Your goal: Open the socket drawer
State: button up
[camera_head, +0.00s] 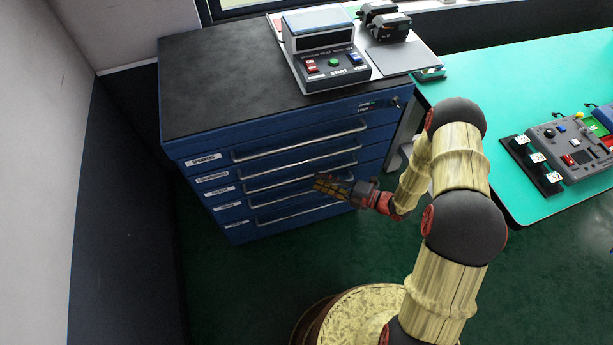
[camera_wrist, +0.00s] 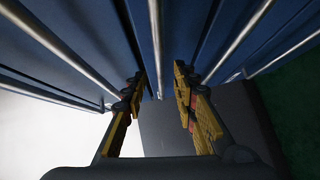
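The blue cabinet (camera_head: 292,216) has several drawers, all shut, each with a long silver bar handle and a small white label on the left. The third label (camera_head: 223,190) seems to read sockets, but the print is too small to be sure; that drawer's handle (camera_head: 275,184) runs beside it. My gripper (camera_head: 319,184) is close to the front of the lower drawers, right of centre. In the wrist view my gripper (camera_wrist: 160,86) is open, with one silver bar handle (camera_wrist: 156,45) lying between its fingers. I cannot tell whether a finger touches it, or which drawer this bar belongs to.
A test device (camera_head: 330,58) stands on the cabinet's black top (camera_head: 220,85). A green table (camera_head: 500,95) with a control panel (camera_head: 570,140) is at the right. The wall is at the left. Green floor (camera_head: 235,280) in front of the cabinet is clear.

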aim_at(306, 176)
jog(key=b+x, duration=0.2)
jog(key=x, duration=0.4)
jog(key=shift+a, duration=0.25)
jog(key=shift+c, duration=0.9)
jog(key=shift+f, duration=0.1)
grip_shut()
